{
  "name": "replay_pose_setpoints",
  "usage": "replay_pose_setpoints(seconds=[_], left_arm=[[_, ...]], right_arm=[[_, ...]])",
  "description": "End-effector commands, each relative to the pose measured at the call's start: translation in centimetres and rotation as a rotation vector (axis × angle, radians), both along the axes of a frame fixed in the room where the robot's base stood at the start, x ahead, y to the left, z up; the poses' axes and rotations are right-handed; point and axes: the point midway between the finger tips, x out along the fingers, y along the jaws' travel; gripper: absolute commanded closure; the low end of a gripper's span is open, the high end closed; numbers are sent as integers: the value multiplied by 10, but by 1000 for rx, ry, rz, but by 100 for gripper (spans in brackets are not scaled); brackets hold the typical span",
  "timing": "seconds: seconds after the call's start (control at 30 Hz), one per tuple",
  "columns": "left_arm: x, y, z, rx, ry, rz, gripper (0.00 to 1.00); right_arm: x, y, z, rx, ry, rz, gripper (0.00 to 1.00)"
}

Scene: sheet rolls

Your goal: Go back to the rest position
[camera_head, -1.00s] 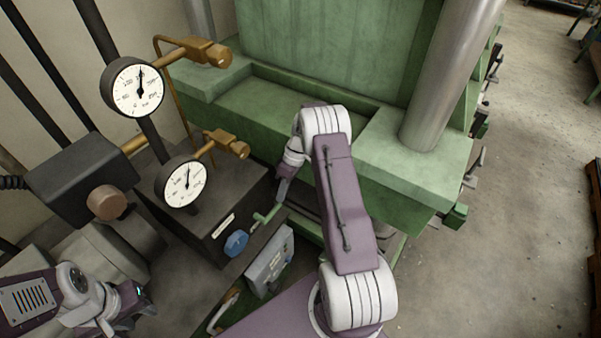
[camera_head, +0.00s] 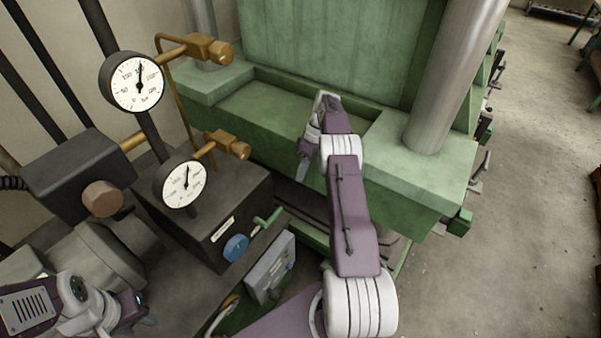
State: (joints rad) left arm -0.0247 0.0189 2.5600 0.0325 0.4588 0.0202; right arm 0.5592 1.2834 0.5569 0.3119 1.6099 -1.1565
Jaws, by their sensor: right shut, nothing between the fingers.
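My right gripper (camera_head: 302,168) is shut and empty, pointing down in front of the green press, right of and above the green lever handle (camera_head: 267,218). It is apart from the handle. The handle sticks out of the dark control block (camera_head: 215,205) near a blue knob (camera_head: 236,247). My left gripper (camera_head: 148,312) is low at the left edge of the view, small and partly dark; I cannot make out whether its fingers are open or shut.
The green press (camera_head: 400,180) with a steel column (camera_head: 455,80) fills the middle. Two dial gauges (camera_head: 137,82) and brass fittings (camera_head: 205,48) stand at the left. A grey box (camera_head: 270,267) sits below the lever. Open concrete floor (camera_head: 530,200) lies at the right.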

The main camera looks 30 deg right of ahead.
Motion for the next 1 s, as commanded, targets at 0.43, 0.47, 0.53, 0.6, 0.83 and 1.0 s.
replay_pose_setpoints(seconds=[0.43,0.47,0.53,0.6,0.83,1.0], left_arm=[[0,0,0,0,0,0,64],[0,0,0,0,0,0,64],[0,0,0,0,0,0,64],[0,0,0,0,0,0,64],[0,0,0,0,0,0,64],[0,0,0,0,0,0,64]], right_arm=[[6,30,19,-75,38,-82,100],[5,39,24,-100,46,-110,100],[-2,64,36,-162,63,-179,100],[-15,88,45,-219,69,-247,100],[-100,157,63,-361,27,-440,100],[-170,184,61,-394,-29,-543,100]])
